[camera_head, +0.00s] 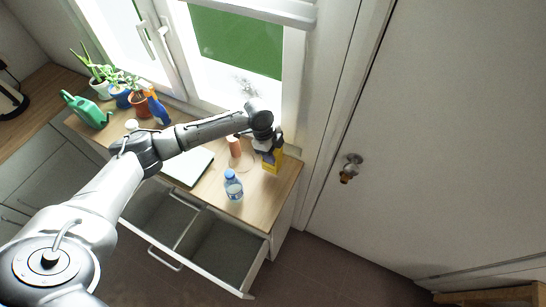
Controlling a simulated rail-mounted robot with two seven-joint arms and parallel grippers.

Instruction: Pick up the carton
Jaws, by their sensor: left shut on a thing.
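The yellow carton (277,161) stands near the right end of the wooden counter, by the window. My left gripper (268,155) is at the carton's top left side and is shut on it. The gripper hides part of the carton. Whether the carton's base touches the counter is hard to tell. My right gripper is not in view.
A blue-capped bottle (233,186) and an orange-brown cylinder (234,147) stand close to the carton. A pale flat board (188,168) lies to the left. Potted plants, a green watering can (86,109) and a blue spray bottle (157,108) stand further left. A drawer (222,250) is open below.

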